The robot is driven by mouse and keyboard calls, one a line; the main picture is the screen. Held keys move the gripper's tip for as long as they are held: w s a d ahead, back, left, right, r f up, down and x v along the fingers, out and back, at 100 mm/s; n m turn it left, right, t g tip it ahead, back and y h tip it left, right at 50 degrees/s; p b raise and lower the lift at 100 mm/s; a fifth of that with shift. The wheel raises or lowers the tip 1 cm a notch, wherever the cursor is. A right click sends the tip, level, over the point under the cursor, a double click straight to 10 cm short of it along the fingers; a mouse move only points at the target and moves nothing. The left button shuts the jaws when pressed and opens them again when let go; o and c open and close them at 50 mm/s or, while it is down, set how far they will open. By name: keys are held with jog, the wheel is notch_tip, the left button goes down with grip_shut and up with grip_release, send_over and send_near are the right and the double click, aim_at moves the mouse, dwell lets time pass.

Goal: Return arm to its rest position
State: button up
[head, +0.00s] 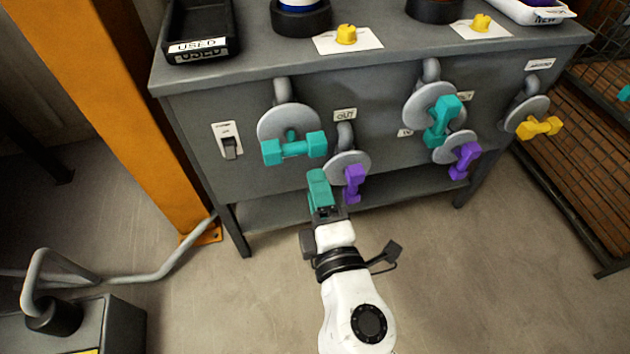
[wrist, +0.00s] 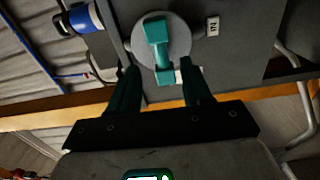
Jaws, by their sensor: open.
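My gripper (head: 319,180) is in front of the grey tank panel in the head view, with its teal fingers pointing up toward the panel. It is just left of a purple valve handle (head: 354,183) and below a teal valve handle (head: 293,148). In the wrist view my gripper (wrist: 158,72) has its two dark green fingers apart. A teal handle on a round grey disc (wrist: 178,35) shows beyond and between them, with an "IN" label beside it. The fingers do not appear closed on it.
The grey tank bench (head: 380,68) carries a black "USED" tray (head: 202,50) and yellow knobs. More valves with teal, purple and yellow handles stick out at right. An orange post (head: 110,90) stands left, a wire rack (head: 590,140) right. The floor (head: 480,280) in front is clear.

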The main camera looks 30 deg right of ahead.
dwell(0.5)
jog(key=s+d+f+m+g+h, duration=0.2)
jog(key=s+d+f+m+g, duration=0.4)
jog(key=d+f+m+g, duration=0.55)
jog(key=s+a+f+m+g+y, duration=0.25)
jog(key=s+f+g+y, duration=0.35)
jog(key=s+f, duration=0.5)
notch_tip(320, 180, up, 29)
jog(key=s+t+y+p, duration=0.1)
jog(key=p, duration=2.7)
jog(key=shift+s+d+r+m, duration=0.15)
jog(key=shift+s+d+m, duration=0.15)
jog(key=shift+s, duration=0.1)
